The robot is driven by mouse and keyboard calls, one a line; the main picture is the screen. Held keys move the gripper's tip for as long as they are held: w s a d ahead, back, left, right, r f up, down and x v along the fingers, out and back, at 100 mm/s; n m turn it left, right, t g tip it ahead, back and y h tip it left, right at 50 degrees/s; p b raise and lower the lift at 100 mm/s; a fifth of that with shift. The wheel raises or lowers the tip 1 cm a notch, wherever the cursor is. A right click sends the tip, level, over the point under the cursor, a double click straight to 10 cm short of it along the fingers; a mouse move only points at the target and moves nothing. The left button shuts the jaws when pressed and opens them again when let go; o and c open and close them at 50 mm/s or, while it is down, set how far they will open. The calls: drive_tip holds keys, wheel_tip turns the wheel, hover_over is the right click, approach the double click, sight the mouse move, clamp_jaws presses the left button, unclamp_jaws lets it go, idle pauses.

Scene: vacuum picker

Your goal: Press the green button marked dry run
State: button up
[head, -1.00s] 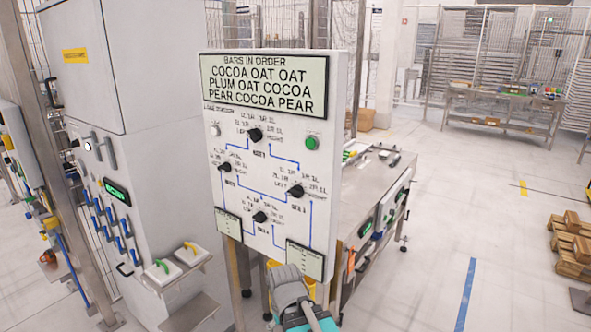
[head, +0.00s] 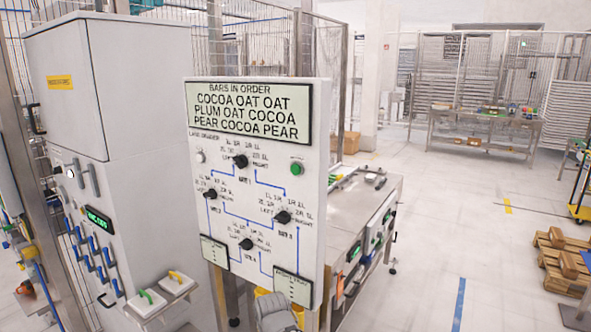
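A green round button (head: 296,168) sits on the upper right of a white upright panel, below the display. Its label is too small to read. The panel (head: 318,200) also carries several black rotary knobs joined by blue lines, and a pale round button or lamp (head: 200,156) at upper left. Its display (head: 250,111) reads "BARS IN ORDER, COCOA OAT OAT, PLUM OAT COCOA, PEAR COCOA PEAR". Part of my grey arm shows at the bottom edge, below the panel. My gripper's fingers are not in view.
A grey cabinet (head: 120,70) with blue levers stands to the left. A steel table (head: 372,205) stands behind the panel on the right. Wooden pallets (head: 560,262) lie at far right. The floor (head: 430,230) between is clear.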

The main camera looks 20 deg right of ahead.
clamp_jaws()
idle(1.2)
